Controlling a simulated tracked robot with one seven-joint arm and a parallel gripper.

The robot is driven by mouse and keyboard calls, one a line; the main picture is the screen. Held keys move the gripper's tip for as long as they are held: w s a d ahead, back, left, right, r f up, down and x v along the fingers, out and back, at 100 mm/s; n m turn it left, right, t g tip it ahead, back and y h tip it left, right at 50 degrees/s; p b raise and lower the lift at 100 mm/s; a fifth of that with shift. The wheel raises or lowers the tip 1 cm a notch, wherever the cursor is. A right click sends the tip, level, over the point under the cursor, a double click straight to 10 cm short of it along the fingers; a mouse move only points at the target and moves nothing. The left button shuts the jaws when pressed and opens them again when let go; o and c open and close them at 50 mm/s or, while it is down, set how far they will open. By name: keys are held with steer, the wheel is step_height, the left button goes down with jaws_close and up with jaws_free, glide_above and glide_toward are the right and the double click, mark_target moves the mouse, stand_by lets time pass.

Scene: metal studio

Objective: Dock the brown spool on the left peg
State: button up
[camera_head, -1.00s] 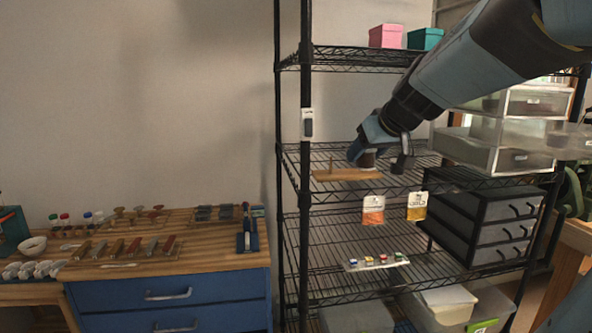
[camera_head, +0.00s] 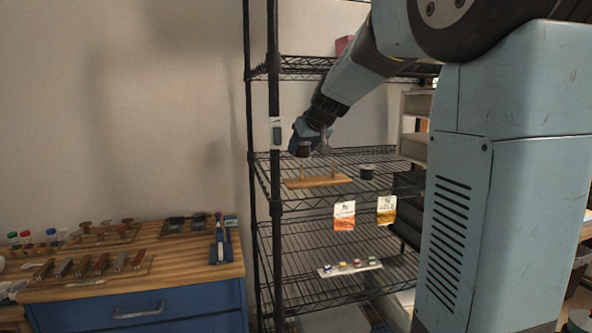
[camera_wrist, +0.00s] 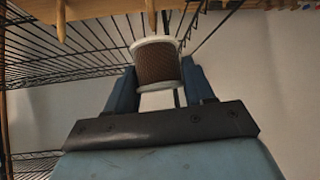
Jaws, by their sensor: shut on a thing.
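My gripper (camera_head: 305,142) is shut on the brown spool (camera_head: 304,150), holding it over the left end of the wooden peg board (camera_head: 322,182). In the wrist view the spool (camera_wrist: 157,65) has a brown, textured middle and pale rims, between the two blue fingers. The left peg (camera_head: 303,171) stands upright just below the spool, with a small gap seen from here; exact alignment in depth is unclear. The right peg (camera_head: 333,169) is bare. In the wrist view two pegs point down from the board, one (camera_wrist: 150,12) near the spool.
A black shelf post (camera_head: 274,200) is close on the left. Two packets (camera_head: 344,215) hang at the shelf's front edge.

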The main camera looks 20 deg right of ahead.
mark_target(302, 167)
steer(key=shift+w+f, duration=0.3)
steer(key=shift+f, duration=0.05)
steer(key=shift+s+a+f, duration=0.1)
steer(key=shift+f, duration=3.1)
steer(key=o, duration=1.1)
steer(key=shift+o, duration=0.2)
steer(key=v, duration=1.2)
steer(key=s+f+g, duration=0.1)
steer(key=s+f, duration=0.2)
steer(key=s, duration=0.6)
steer(key=s+a+f+m+g+h, duration=0.1)
steer(key=s+f, duration=0.3)
steer(key=s, duration=0.6)
steer(key=s+a+f+m+g, duration=0.1)
steer(key=s+f, duration=0.2)
steer(key=s, duration=0.6)
steer(key=shift+s+a+f+g+h, duration=0.2)
steer(key=shift+a+f+g+h, duration=0.1)
steer(key=shift+f, duration=0.1)
